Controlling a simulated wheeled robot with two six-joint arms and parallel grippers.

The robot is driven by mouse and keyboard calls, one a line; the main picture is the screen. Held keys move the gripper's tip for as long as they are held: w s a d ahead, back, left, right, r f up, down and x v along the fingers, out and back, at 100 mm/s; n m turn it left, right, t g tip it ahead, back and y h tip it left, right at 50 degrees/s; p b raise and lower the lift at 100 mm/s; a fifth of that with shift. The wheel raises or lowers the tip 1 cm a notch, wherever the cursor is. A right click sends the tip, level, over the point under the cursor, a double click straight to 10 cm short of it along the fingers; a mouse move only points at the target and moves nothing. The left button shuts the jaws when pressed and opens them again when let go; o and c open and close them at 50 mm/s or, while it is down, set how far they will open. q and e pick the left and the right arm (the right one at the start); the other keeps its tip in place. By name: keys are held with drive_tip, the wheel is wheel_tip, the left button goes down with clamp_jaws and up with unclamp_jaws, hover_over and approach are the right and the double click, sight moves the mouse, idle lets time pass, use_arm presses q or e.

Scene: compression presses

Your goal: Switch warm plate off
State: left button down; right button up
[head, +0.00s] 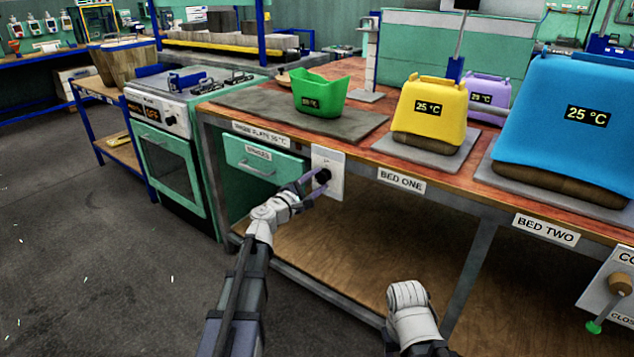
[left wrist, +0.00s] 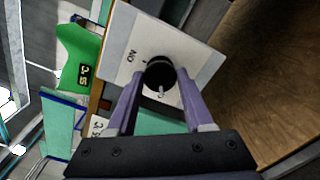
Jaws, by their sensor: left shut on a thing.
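The warm plate (head: 252,101) is a grey slab on the bench top, with a green tub (head: 318,93) on it. A white switch panel (head: 328,158) with a round black knob (head: 323,176) is on the bench front below it. In the left wrist view the knob (left wrist: 158,72) sits on the panel (left wrist: 193,50), with "ON" lettering beside it and a small pale mark on its near side. My left gripper (head: 316,181) is shut on the knob, one finger on each side. My right wrist (head: 408,300) shows low in the head view; its fingers do not show.
A drawer (head: 262,160) is left of the panel. Yellow (head: 430,112), purple (head: 487,97) and blue (head: 560,120) covers stand on the bench. A green-tipped lever (head: 593,327) sits at lower right. The floor at left is mostly clear.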

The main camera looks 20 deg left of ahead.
use_arm(q)
drive_tip(key=shift+c, duration=1.5)
unclamp_jaws()
drive_tip(key=v, duration=0.8)
